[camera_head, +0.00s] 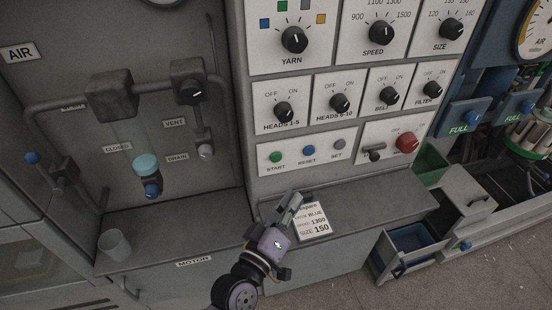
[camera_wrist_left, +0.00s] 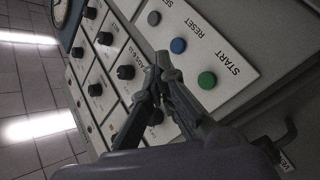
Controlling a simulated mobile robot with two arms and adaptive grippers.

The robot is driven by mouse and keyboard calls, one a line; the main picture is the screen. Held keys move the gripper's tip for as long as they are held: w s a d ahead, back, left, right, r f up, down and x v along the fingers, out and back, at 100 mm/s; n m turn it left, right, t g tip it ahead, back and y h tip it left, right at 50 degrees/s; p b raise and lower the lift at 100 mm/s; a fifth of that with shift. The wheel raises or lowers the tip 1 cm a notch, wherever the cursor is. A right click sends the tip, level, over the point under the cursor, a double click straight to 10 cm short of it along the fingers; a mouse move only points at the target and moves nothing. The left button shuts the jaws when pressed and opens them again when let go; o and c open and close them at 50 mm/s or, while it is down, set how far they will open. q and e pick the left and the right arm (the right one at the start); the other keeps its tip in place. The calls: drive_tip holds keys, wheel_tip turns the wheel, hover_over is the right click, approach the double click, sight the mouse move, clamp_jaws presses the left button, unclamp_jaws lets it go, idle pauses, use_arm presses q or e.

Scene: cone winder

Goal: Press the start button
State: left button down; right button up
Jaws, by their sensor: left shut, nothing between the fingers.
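The green start button (camera_head: 275,157) is at the left end of the lower white panel, above its START label. It also shows in the left wrist view (camera_wrist_left: 207,80), right of the fingertips. The blue reset button (camera_head: 308,150) is beside it and shows in the left wrist view (camera_wrist_left: 178,46). My left gripper (camera_head: 297,198) is shut and empty, below the button row and in front of the ledge. In the left wrist view its fingertips (camera_wrist_left: 162,62) appear near the reset and start buttons, with no contact visible. My right gripper is out of view.
A grey set button (camera_head: 338,144) and a red knob (camera_head: 407,142) share the row. Selector knobs, such as the heads 1-5 knob (camera_head: 284,112), stand out above. A ledge (camera_head: 385,205) with a paper card (camera_head: 312,222) lies below. A cup (camera_head: 115,243) stands at left.

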sight(276, 158)
use_arm(q)
drive_tip(key=shift+w+f, duration=0.1)
drive_tip(key=shift+w, duration=0.1)
drive_tip(key=w+a+b, duration=0.2)
drive_tip(key=w, duration=0.6)
drive_tip(key=shift+a+b, duration=0.3)
drive_tip(key=shift+a, duration=0.1)
drive_tip(key=shift+w, duration=0.1)
idle(0.6)
drive_tip(key=shift+w, duration=0.15)
idle(0.4)
drive_tip(key=shift+w+a, duration=0.1)
drive_tip(key=shift+w, duration=0.15)
